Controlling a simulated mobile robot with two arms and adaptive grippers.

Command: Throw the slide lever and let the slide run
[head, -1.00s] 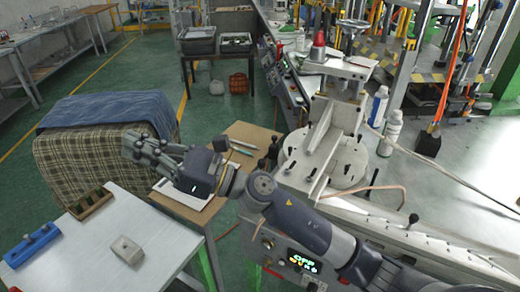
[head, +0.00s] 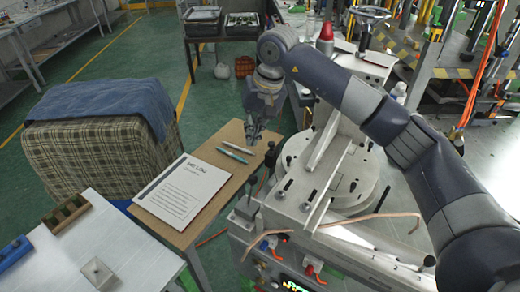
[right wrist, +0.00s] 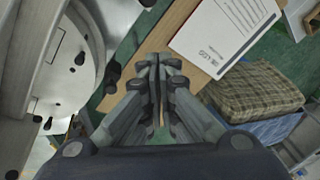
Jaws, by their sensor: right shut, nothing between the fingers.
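The wax injection machine (head: 375,262) stands at the right, with a pale slide body and a round plate (head: 352,180). Several black-knobbed levers show along its near left side, one upright lever (head: 248,190) at the front corner among them; I cannot tell which is the slide lever. My right gripper (head: 252,140) is shut and empty, pointing down above the far end of the brown side table, left of the machine. In the right wrist view the closed fingers (right wrist: 158,62) touch nothing visible, with a black knob (right wrist: 111,87) to their left. My left gripper is out of view.
The brown table (head: 236,163) holds a white printed sheet (head: 180,192) and pens (head: 236,151). A plaid, blue-draped block (head: 95,150) stands left. A white table (head: 125,250) in front holds a small metal block (head: 97,272). My right arm crosses above the machine.

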